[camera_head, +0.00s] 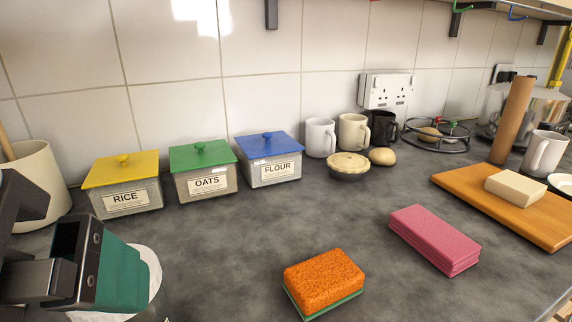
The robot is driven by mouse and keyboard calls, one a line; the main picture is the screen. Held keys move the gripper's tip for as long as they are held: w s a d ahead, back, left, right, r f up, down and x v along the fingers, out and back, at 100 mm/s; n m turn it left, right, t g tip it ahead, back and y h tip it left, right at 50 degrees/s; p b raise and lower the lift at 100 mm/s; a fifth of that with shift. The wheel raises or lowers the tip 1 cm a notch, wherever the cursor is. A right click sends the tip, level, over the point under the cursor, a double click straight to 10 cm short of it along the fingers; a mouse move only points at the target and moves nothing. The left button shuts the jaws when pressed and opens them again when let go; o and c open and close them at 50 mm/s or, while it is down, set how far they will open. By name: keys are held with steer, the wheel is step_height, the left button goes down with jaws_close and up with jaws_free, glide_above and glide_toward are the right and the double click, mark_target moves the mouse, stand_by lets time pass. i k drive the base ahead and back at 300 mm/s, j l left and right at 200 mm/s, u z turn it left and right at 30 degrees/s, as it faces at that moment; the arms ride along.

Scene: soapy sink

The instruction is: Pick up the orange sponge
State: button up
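The orange sponge (324,277) is a rough orange block with a green underside. It lies flat on the grey countertop, at the bottom centre of the head view. Nothing touches it. Dark and teal parts at the lower left look like my own arm, well to the left of the sponge. I can make out no gripper fingers in this view.
A folded pink cloth (434,238) lies right of the sponge. A wooden board (474,196) with a pale block (515,189) is farther right. Rice (123,186), oats (204,171) and flour (269,160) boxes, mugs and a pie (348,166) stand behind. Bare counter surrounds the sponge.

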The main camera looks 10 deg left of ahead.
mark_target(317, 285)
steer(key=k+l, duration=0.25)
steer(key=k, duration=0.2)
steer(key=k+l, duration=0.25)
steer(key=k, duration=0.25)
